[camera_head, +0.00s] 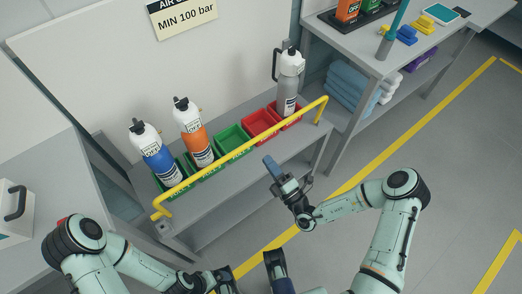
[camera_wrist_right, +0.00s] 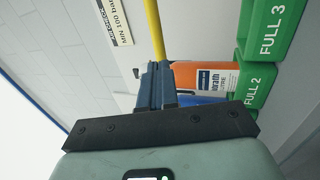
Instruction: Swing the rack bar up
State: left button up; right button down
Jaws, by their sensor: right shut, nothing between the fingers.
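The yellow rack bar (camera_head: 245,148) runs along the front of the rack bench, low in front of the bins, with bent ends at both sides. My right gripper (camera_head: 270,166) is shut and empty, just in front of the bar's middle and apart from it in the head view. In the right wrist view its blue fingertips (camera_wrist_right: 155,84) are together, and the yellow bar (camera_wrist_right: 154,28) shows beyond them, partly hidden by them.
Blue (camera_head: 155,153), orange (camera_head: 195,134) and grey (camera_head: 289,80) bottles stand in bins behind the bar. A green bin (camera_head: 233,140) and a red bin (camera_head: 260,124) look empty. A grey table (camera_head: 350,50) with small items stands at the right. Floor at the right is clear.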

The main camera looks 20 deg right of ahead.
pick_arm(q)
jog(key=shift+w+f, duration=0.15)
jog(key=shift+f, duration=0.05)
pick_arm(e)
jog(key=x, duration=0.5)
pick_arm(q)
jog(key=shift+g, duration=0.4)
jog(key=r+p, duration=0.2)
jog(key=s+r+p, duration=0.1)
jog(key=p, duration=0.1)
jog(key=r+p, duration=0.2)
jog(key=shift+s+r, duration=0.35)
pick_arm(e)
jog(key=shift+w+a+r+g+h, duration=0.15)
jog(key=shift+w+a+r+g, duration=0.15)
jog(key=shift+w, duration=0.3)
jog(key=shift+w+a+r+g+h, duration=0.15)
jog(key=shift+w+r+g, duration=0.1)
jog(key=shift+w+g, duration=0.25)
